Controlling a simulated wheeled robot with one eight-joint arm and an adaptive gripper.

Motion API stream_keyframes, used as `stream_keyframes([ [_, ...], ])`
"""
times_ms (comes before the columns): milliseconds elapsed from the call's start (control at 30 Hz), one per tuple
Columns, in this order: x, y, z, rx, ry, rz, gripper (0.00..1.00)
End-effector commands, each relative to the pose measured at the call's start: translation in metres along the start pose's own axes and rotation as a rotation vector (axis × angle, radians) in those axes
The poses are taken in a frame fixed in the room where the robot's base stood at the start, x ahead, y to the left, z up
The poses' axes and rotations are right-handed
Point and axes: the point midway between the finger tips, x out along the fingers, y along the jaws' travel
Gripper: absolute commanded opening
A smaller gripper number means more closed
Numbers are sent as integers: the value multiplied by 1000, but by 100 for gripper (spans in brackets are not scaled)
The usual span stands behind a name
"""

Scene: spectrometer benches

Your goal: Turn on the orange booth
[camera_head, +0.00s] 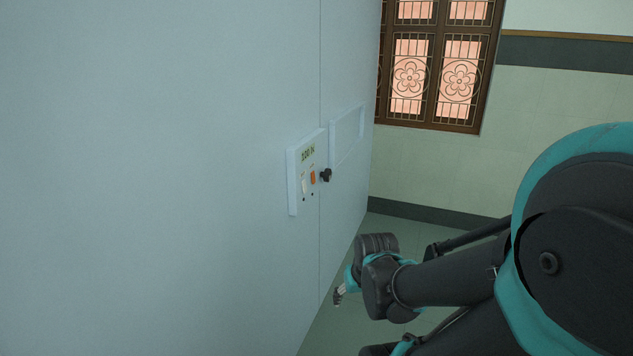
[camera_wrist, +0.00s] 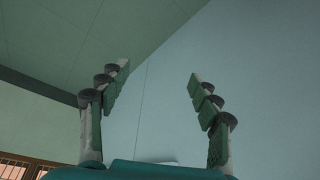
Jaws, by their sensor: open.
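In the head view a pale panel (camera_head: 307,170) is mounted on the light blue wall. It has a green display (camera_head: 307,154) at the top. Below it are a white switch (camera_head: 304,184) and an orange switch (camera_head: 313,177), with small black dots under them. A black knob (camera_head: 326,175) sticks out just right of the panel. My gripper (camera_head: 339,295) is below the panel, apart from it, partly hidden behind my wrist. In the wrist view my gripper (camera_wrist: 158,82) is open and empty, with its two fingers spread before the blue wall.
The light blue wall (camera_head: 160,180) fills the left of the head view, with a vertical seam and a recessed rectangle (camera_head: 347,134) right of the panel. A barred window (camera_head: 436,65) is in the back wall. Green floor (camera_head: 325,330) shows below.

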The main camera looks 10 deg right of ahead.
Motion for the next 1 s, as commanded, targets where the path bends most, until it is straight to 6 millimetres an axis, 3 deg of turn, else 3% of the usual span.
stream_keyframes([
  [33,1,-4,-8,14,11,-18,53],
  [167,4,-20,-40,79,65,-104,37],
  [467,7,-54,-147,316,247,-367,0],
  [767,6,-51,-252,597,430,-604,0],
  [1000,8,-20,-324,845,571,-771,0],
])
